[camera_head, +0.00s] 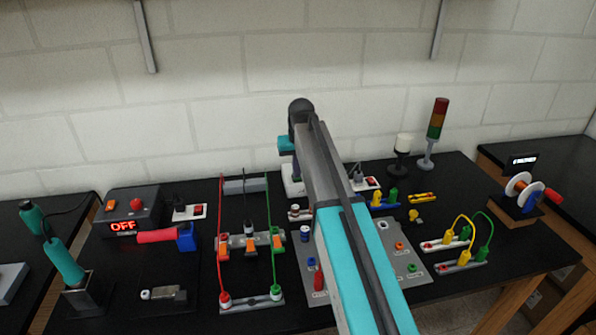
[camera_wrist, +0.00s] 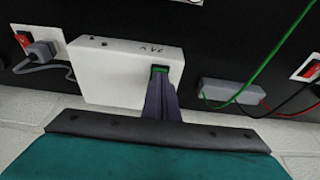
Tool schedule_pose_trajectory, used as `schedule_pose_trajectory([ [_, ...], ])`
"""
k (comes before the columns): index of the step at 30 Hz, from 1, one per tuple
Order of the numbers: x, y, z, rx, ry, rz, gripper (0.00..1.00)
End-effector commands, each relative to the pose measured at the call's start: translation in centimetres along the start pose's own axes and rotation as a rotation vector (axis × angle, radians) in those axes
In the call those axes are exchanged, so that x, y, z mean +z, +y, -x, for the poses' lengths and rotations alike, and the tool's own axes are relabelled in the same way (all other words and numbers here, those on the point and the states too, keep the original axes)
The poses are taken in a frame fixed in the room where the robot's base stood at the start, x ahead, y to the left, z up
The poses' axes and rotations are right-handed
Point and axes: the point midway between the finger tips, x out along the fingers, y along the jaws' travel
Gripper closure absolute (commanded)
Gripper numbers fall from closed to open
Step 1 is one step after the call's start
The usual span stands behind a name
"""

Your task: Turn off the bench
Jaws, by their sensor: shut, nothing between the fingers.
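My gripper (camera_wrist: 160,78) is shut and empty, pointing down at a white box (camera_wrist: 105,85) at the back of the bench. In the wrist view its dark fingertips are at a small green piece, seemingly a switch, on the box's edge; I cannot tell if they touch. In the head view my gripper (camera_head: 296,170) is partly hidden behind my arm, as is most of the box. White plates with red switches stand left (camera_head: 190,212) and right (camera_head: 368,184) of it; they also show in the wrist view (camera_wrist: 24,38) (camera_wrist: 309,68). A black station (camera_head: 128,216) shows red "OFF".
Wires, terminals and a grey panel (camera_head: 400,262) fill the middle bench. A soldering iron stand (camera_head: 88,296) is front left. The wall is close behind the gripper.

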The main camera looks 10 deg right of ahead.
Motion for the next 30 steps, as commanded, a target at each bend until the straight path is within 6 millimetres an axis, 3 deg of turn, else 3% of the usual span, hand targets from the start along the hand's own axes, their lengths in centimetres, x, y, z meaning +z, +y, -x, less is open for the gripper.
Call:
schedule_pose_trajectory([
  [12, -1.4, 0.1, 0.0, 0.000, 0.000, -0.001, 1.00],
  [30, -1.6, 0.1, 0.5, 0.000, 0.000, -0.001, 1.00],
])
